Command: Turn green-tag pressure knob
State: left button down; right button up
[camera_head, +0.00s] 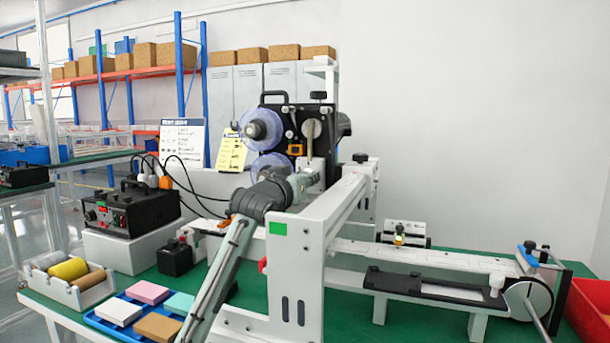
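A green tag (278,228) sits on the near white upright of the machine frame (315,250). A black knob (360,157) stands on top of the far upright. A red knob or lever end (263,265) shows at the left side of the near upright. I cannot tell which knob belongs to the green tag; the near upright's top is partly behind my arm. My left arm rises from the bottom, and its gripper (312,178) is near the top of the frame, at the white block. Its fingers are too small and crowded to read. My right gripper is not in view.
Film reels (262,130) on a black unit stand behind the frame. A black control box (130,208), a blue tray (110,327) of coloured blocks and a spool tray (72,280) are left. A rail (430,262) with a wheel and a red bin (590,310) are right.

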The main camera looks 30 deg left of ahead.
pick_arm(q)
jog(key=shift+n, duration=0.9)
jog(key=shift+r, duration=0.1)
jog(key=c, duration=1.5)
grip_release()
jog(key=shift+s, duration=0.1)
jog(key=v, duration=1.1)
jog(key=shift+s+d, duration=0.2)
jog(key=shift+s, duration=0.2)
